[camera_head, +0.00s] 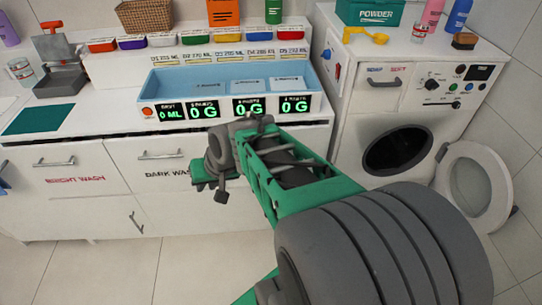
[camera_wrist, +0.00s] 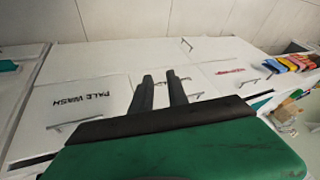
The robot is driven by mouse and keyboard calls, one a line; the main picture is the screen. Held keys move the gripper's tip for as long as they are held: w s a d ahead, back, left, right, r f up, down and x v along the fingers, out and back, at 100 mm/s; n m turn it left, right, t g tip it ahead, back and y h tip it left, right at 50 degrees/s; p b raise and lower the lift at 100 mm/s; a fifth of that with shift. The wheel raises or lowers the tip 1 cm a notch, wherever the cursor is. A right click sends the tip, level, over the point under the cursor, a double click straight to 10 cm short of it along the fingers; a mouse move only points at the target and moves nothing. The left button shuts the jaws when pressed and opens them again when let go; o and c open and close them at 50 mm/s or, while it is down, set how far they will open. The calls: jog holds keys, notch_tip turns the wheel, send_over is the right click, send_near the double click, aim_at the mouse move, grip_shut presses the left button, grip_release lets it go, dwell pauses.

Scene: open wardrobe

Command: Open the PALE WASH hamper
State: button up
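The PALE WASH hamper front (camera_wrist: 85,98) is a white panel at the left of the wrist view, with black lettering. A metal bar handle (camera_wrist: 68,126) sits by its lower edge. I cannot make this hamper out in the head view. My gripper (camera_wrist: 160,74) shows two dark fingers with a gap between them and nothing in it. They lie to the right of the PALE WASH lettering, apart from its handle. In the head view my gripper (camera_head: 218,190) hangs in front of the cabinet, by the DARK WASH front, and covers part of that label.
The BRIGHT WASH front (camera_head: 75,178) and DARK WASH front (camera_head: 160,165) have bar handles. Above them are a blue tray (camera_head: 190,78) and green displays. A washer (camera_head: 395,150) stands right, its round door (camera_head: 475,185) open. The floor (camera_head: 100,270) at lower left is clear.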

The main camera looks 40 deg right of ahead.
jog(key=w+d+f+m+t+b, duration=0.3)
jog(key=d+f+m+b, duration=0.2)
jog(key=d+f, duration=0.3)
jog(key=w+d+f+m+t+b, duration=0.35)
jog(key=d+f+m+b, duration=0.2)
jog(key=d, duration=0.45)
jog(key=s+d+m+t+h+b, duration=0.1)
jog(key=s+d+m+t+h, duration=0.1)
jog(key=d+m+h, duration=0.3)
jog(key=s+d+m+t+b, duration=0.1)
jog(key=s+d+m+t, duration=0.15)
jog(key=d, duration=0.55)
jog(key=shift+g, duration=0.5)
jog(key=x, duration=0.4)
jog(key=b+x, duration=0.1)
jog(key=x, duration=0.2)
jog(key=shift+w+a+r, duration=0.15)
jog(key=shift+a, duration=0.2)
jog(key=shift+c, duration=0.4)
grip_shut()
